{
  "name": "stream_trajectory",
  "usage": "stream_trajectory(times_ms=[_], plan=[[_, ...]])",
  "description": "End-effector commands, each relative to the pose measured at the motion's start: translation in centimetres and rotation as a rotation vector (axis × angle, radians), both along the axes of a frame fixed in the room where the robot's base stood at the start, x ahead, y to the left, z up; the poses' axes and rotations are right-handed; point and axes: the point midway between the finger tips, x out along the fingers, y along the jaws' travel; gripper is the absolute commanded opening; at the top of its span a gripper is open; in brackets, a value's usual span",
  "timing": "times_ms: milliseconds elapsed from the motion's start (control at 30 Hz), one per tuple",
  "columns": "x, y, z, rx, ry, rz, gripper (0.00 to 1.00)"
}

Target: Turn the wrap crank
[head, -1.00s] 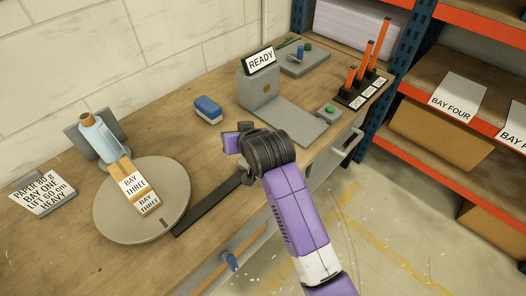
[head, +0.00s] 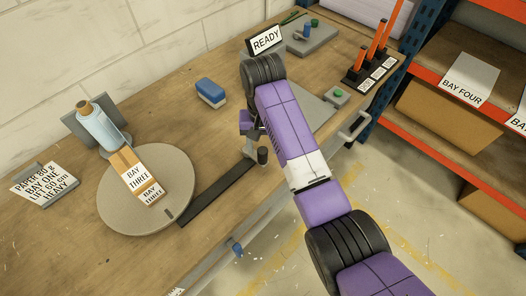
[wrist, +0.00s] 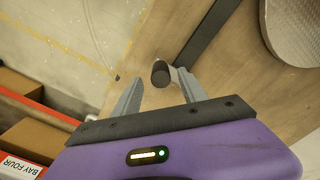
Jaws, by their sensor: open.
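The wrap crank shows as a dark round knob (head: 262,156) near the right end of a black strip (head: 222,187) that runs from the round turntable (head: 116,212). My gripper (head: 254,147) is low over the bench beside this knob, pointing down, partly hidden by my wrist. In the wrist view the knob (wrist: 160,73) appears between the two grey fingertips of my gripper (wrist: 159,80). The fingers are apart, and I see a gap on each side of the knob. How deep the knob sits between them is unclear.
A wrapped roll (head: 97,128) and a carton labelled BAY THREE (head: 138,174) are on the left, the carton on the turntable. A blue block (head: 211,92) lies behind my gripper. A READY sign (head: 265,41) stands behind my wrist. A blue knob (head: 237,249) sits at the bench front.

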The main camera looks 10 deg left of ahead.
Motion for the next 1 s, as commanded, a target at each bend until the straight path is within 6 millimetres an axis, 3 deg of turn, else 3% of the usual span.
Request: stream_trajectory(times_ms=[300,633,667,900,1000], plan=[[0.0,0.0,-3.9,0.0,0.0,0.001,0.5],[0.0,0.0,-4.4,0.001,-0.002,0.001,0.5],[0.0,0.0,-4.4,0.001,-0.002,0.001,0.48],[0.0,0.0,-4.4,0.001,-0.002,0.001,0.01],[0.0,0.0,-4.4,0.001,-0.002,0.001,0.0]])
